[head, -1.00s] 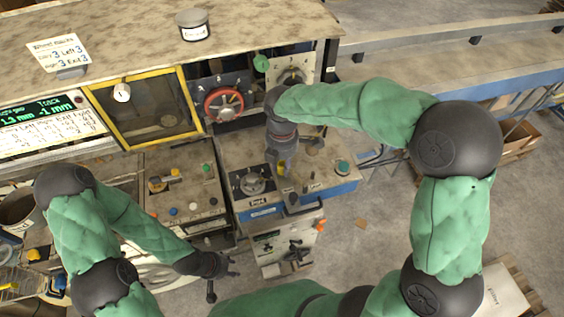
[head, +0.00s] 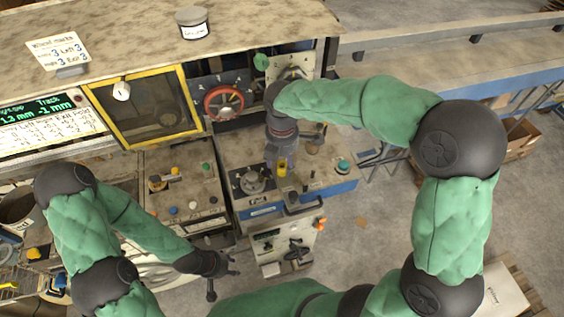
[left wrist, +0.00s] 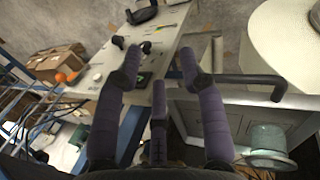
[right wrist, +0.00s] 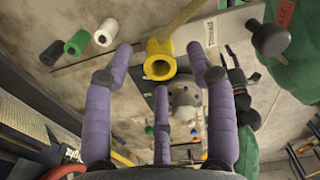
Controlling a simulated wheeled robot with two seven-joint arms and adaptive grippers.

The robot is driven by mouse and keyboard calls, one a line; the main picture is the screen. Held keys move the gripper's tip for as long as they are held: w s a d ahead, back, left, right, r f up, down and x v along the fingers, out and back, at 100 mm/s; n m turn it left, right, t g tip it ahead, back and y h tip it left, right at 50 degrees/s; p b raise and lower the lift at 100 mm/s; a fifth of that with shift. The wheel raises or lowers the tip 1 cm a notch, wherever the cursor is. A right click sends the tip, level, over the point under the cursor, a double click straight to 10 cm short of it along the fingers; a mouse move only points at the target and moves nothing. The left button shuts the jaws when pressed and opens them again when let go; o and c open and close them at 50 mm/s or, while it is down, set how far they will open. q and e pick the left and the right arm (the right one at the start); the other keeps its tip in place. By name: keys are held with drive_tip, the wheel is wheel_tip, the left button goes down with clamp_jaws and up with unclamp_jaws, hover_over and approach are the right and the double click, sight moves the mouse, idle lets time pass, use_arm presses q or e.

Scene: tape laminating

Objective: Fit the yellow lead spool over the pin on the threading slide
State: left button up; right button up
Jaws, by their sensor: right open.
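The yellow lead spool (right wrist: 160,62) lies between the fingertips of my right gripper in the right wrist view, its round hollow end facing the camera. In the head view the spool (head: 282,169) shows just below my right gripper (head: 281,158), over the blue-edged machine top. The right fingers are spread apart, and no firm grip on the spool shows. I cannot tell whether a pin is inside the spool; the pin and slide are not clearly made out. My left gripper (head: 225,266) is open and empty, low in front of the machine; its spread fingers show in the left wrist view (left wrist: 160,66).
Black (right wrist: 50,53), green (right wrist: 76,42) and white (right wrist: 104,33) cylinders stand nearby in the right wrist view. A round metal fixture (head: 252,183) sits left of the right gripper. A red handwheel (head: 224,102) and yellow-framed window (head: 140,105) stand behind.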

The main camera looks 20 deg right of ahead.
wheel_tip(320, 180, up, 11)
idle(0.4)
drive_tip(key=shift+s+f, duration=0.1)
drive_tip(key=shift+f, duration=0.05)
idle(0.5)
